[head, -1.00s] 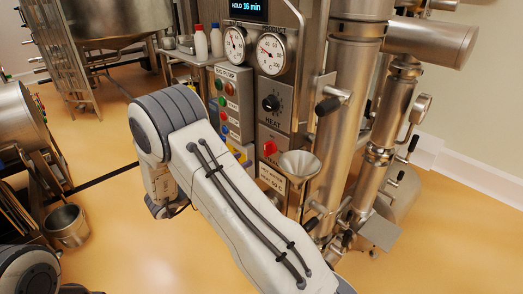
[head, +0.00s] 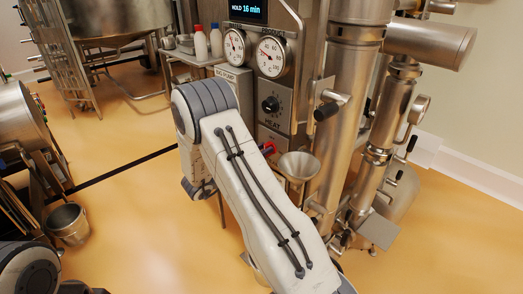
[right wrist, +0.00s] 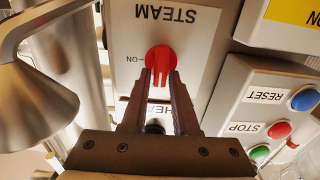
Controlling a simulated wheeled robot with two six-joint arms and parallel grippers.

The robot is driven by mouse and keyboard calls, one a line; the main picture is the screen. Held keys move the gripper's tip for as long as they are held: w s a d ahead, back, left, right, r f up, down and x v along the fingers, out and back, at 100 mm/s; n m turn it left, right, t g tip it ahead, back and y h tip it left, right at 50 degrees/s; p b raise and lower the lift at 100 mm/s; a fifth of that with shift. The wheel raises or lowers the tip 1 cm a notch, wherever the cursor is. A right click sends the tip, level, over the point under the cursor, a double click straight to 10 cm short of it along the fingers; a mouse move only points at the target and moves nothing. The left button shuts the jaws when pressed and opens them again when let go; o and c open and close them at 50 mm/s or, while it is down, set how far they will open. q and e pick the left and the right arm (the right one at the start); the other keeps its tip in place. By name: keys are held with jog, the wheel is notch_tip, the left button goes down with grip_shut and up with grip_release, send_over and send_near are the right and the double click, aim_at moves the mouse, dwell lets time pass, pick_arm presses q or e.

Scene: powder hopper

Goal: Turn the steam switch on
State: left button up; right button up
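The steam switch is a red knob (right wrist: 160,62) on a pale plate marked STEAM, which appears upside down in the right wrist view. An ON mark is just left of the knob there. My right gripper (right wrist: 161,78) reaches to the knob with its two fingers parted, one on each side of the red grip. Whether the fingers touch it is hard to tell. In the head view the knob (head: 267,148) is partly hidden by my right arm. My left gripper is not visible.
A metal funnel (head: 298,167) stands close beside the switch, and shows at left in the right wrist view (right wrist: 35,105). A button box with RESET and STOP (right wrist: 275,112) is on the other side. The HEAT dial (head: 270,104) is above. Vertical steel pipes (head: 345,120) stand to the right.

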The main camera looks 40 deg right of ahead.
grip_shut()
jog(key=shift+s+f+m+b, duration=0.25)
jog(key=shift+m+b, duration=2.7)
jog(key=shift+b, duration=1)
jog(key=shift+s+f+m+b, duration=0.2)
jog(key=shift+m+b, duration=2.8)
jog(key=shift+b, duration=1)
jog(key=shift+s+f+m+b, duration=0.15)
jog(key=shift+f+m+b, duration=0.1)
jog(key=shift+m+b, duration=3.2)
jog(key=shift+n+b, duration=0.5)
jog(key=o, duration=0.5)
grip_release()
